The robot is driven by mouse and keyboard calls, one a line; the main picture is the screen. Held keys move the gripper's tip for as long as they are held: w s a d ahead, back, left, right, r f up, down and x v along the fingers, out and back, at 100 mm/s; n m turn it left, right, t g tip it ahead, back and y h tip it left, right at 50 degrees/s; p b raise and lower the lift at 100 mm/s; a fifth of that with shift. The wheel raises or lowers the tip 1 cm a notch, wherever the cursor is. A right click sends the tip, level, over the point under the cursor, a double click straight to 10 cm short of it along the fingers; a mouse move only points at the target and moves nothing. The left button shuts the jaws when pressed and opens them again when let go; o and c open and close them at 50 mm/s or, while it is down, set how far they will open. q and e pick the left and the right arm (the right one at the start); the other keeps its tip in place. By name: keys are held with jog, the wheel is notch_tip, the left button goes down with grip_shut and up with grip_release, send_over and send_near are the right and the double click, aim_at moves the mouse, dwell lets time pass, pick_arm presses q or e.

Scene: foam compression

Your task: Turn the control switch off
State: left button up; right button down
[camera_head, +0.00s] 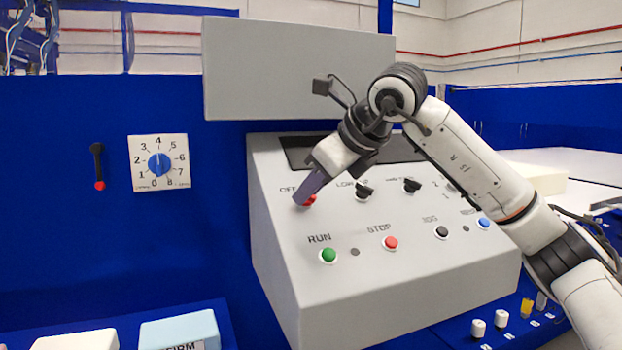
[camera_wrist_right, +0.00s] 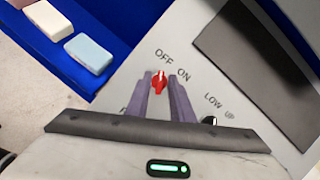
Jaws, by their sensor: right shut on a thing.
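The control switch is a small red knob (camera_wrist_right: 160,84) on the upper left of the grey control panel. In the right wrist view, the labels OFF and ON stand above and to the right of it, and its pale mark points up, roughly toward OFF. My right gripper (camera_head: 305,195) reaches down to the panel from the right, its purple fingers shut on the red switch, one on each side. In the head view, the fingers cover much of the switch, and only part of the red shows. My left gripper is in neither view.
Below the switch are a green RUN button (camera_head: 328,255) and a red STOP button (camera_head: 391,243). Two black knobs (camera_head: 363,191) sit to its right. A white dial (camera_head: 159,163) is on the blue wall at left. Foam blocks (camera_wrist_right: 88,53) lie left of the panel.

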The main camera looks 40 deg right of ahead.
jog(key=shift+n, duration=0.3)
jog(key=shift+n+y+p, duration=0.3)
jog(key=shift+n+p, duration=0.1)
jog(key=c, duration=1.9)
grip_release()
jog(key=v, duration=1)
